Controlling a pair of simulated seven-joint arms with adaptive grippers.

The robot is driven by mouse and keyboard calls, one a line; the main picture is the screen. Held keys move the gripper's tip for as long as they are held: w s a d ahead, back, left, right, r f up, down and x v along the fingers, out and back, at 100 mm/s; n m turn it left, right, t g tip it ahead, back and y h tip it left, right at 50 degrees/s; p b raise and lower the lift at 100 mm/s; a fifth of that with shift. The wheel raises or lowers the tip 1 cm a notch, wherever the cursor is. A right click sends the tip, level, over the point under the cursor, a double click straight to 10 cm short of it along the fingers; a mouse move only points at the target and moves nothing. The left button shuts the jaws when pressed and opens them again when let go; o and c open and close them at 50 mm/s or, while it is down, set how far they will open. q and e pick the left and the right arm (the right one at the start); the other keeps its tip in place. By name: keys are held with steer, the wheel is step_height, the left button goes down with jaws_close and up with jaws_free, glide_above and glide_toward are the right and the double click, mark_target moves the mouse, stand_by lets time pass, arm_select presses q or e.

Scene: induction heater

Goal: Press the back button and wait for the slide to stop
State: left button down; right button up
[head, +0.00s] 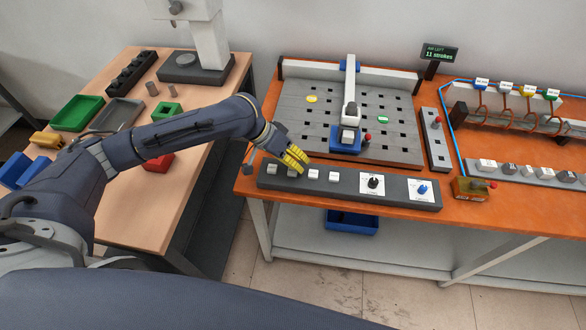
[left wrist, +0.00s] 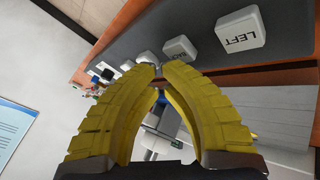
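The dark button panel (head: 345,190) lies along the front edge of the orange bench, with a row of white buttons on its left part. In the left wrist view one button (left wrist: 240,28) reads LEFT; the labels on the other buttons (left wrist: 180,48) cannot be read, so I cannot tell which is the back button. My left gripper (head: 297,160) has its yellow fingertips together, empty, over the second button from the left (head: 292,172). I cannot tell whether they touch it. The slide's blue carriage (head: 345,140) is near the front of the slotted plate. My right gripper is not in view.
A black knob (head: 373,181) and a blue knob (head: 422,189) sit on the panel's right. A small display (head: 440,52) reads "11 strokes". A wooden table (head: 140,205) with trays stands at the left, across a gap.

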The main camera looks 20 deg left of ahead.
arm_select(q)
steer(key=shift+f, duration=0.45)
stand_by(0.4)
steer(key=shift+r, duration=1)
step_height(320, 180, up, 6)
stand_by(0.7)
stand_by(0.6)
